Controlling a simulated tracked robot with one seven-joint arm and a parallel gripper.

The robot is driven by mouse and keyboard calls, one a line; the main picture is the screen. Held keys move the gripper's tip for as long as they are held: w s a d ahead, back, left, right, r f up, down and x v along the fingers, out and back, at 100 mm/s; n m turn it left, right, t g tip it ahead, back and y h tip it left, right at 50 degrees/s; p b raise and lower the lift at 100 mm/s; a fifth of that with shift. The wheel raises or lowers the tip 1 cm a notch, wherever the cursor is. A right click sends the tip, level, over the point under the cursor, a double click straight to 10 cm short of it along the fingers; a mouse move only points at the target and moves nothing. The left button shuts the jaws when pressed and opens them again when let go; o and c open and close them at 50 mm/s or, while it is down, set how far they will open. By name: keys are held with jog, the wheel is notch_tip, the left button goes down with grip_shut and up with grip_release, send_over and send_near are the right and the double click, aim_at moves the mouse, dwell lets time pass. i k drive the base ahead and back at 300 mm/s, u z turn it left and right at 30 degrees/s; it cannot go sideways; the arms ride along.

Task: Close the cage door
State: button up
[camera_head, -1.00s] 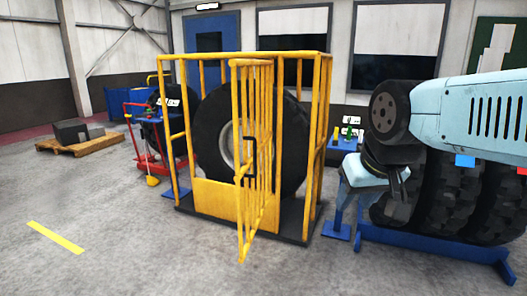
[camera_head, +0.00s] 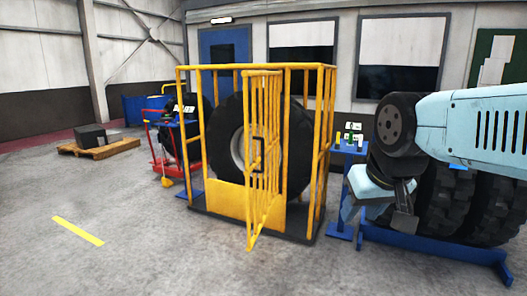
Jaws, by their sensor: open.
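The yellow cage (camera_head: 233,200) stands on a dark base in the middle of the head view, with a large black tyre (camera_head: 222,135) upright inside it. Its barred door (camera_head: 263,195) stands open, swung out toward me. A black handle (camera_head: 258,152) is on the door. My gripper (camera_head: 376,205) hangs to the right of the cage, apart from the door, touching nothing that I can see. It is open, though its fingers show only partly and small.
A blue rack (camera_head: 430,252) with large tyres (camera_head: 470,205) stands at the right, behind my arm. A blue stand (camera_head: 341,190) with small items is right of the cage. A red trolley (camera_head: 168,160) and a pallet (camera_head: 100,149) are at the left. The floor in front is clear.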

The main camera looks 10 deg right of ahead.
aim_at(262, 160)
jog(key=u, duration=0.25)
jog(key=i, duration=1.6)
jog(key=z, duration=0.3)
